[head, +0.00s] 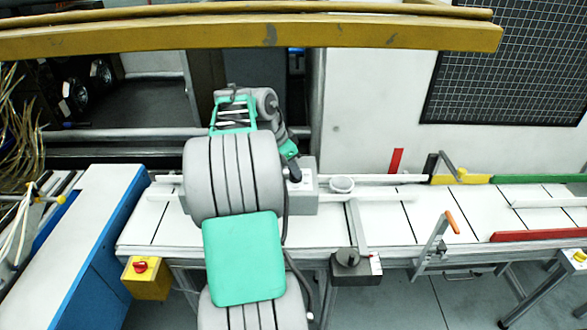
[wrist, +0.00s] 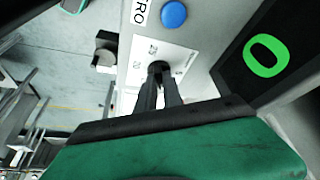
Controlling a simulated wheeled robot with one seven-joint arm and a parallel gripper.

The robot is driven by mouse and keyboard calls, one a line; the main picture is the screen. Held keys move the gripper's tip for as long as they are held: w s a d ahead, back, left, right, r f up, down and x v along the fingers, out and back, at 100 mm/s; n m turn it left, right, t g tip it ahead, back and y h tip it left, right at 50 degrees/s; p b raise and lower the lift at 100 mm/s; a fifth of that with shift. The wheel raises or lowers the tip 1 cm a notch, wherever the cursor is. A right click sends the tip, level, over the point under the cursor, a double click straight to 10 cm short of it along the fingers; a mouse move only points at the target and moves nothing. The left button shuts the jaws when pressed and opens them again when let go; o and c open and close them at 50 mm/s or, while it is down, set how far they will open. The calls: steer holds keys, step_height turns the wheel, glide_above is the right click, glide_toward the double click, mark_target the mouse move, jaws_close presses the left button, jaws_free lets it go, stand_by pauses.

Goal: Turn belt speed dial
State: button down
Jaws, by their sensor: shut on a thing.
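The dial (wrist: 156,67) is a small dark knob on a white scale plate (wrist: 178,58) with printed marks, seen in the wrist view. My gripper (wrist: 159,82) has its two dark fingers shut on it, and they hide part of it. In the head view my arm covers most of the gripper. A grey control box (head: 304,199) with a pale face shows just right of my arm, on the conveyor. The dial's exact angle is hard to read.
A blue button (wrist: 174,15) sits near the dial. A black panel bears a green ring (wrist: 264,55). A lever with an orange handle (head: 452,222) and a red rail (head: 540,236) lie farther right.

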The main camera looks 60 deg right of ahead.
steer(key=shift+f, duration=0.1)
steer(key=shift+n+b, duration=0.6)
steer(key=shift+b, duration=0.25)
steer(key=n+t+b, duration=0.1)
steer(key=n+b, duration=0.1)
steer(key=n+t+h+b, duration=0.1)
steer(key=n+b, duration=0.1)
steer(key=shift+s+f, duration=0.15)
steer(key=shift+s, duration=0.05)
steer(key=n+t+b, duration=0.1)
steer(key=n+b, duration=0.2)
steer(key=shift+s+n, duration=0.15)
steer(key=shift+n, duration=0.15)
steer(key=shift+r+n+t+b, duration=0.25)
steer(key=shift+n+t+b, duration=0.35)
steer(key=shift+n, duration=0.9)
steer(key=shift+y, duration=0.3)
steer(key=c, duration=1.5)
jaws_free()
steer(key=shift+r, duration=0.1)
